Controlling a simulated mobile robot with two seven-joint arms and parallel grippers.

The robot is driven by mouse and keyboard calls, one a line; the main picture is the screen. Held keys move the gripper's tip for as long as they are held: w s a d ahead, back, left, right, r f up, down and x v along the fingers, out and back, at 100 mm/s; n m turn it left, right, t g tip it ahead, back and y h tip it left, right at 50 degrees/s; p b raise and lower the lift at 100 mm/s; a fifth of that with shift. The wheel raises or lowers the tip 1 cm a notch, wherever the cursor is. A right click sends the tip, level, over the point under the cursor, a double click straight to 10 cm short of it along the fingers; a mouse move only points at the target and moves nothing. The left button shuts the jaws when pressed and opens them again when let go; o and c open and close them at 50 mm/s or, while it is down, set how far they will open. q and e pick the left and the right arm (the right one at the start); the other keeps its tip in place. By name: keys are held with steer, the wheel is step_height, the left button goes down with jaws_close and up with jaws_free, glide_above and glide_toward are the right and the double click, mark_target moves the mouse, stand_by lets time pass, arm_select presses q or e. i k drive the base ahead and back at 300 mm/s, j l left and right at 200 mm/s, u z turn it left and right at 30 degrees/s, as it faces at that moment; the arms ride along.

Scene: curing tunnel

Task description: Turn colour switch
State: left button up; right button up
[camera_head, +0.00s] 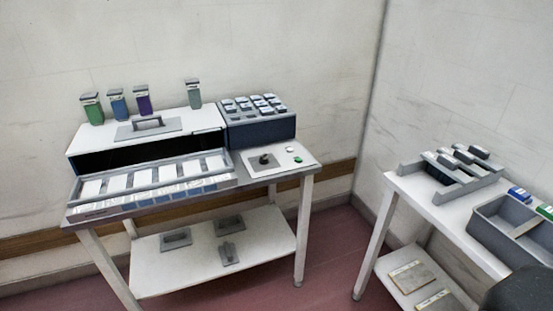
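A dark knob (265,158) on a grey plate (256,170) sits on the right part of the left table, and it looks like the colour switch. Its exact pointing direction is too small to read. Beside it are a small white round button (290,149) and a green one (298,158). The white tunnel machine (90,143) stands to its left, with a dark opening and a tray of white pieces (155,178) in front. Neither of my grippers is in view.
A dark blue-grey box (262,130) with several small blocks stands behind the knob. Coloured jars (117,104) stand on the machine. A right table (428,205) holds a rack (455,185) and a grey divided bin (487,228). A dark rounded shape (525,294) fills the lower right corner.

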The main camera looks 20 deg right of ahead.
mark_target(264, 160)
steer(key=i, duration=0.8)
steer(key=i+z, duration=0.15)
steer(key=z, duration=1.5)
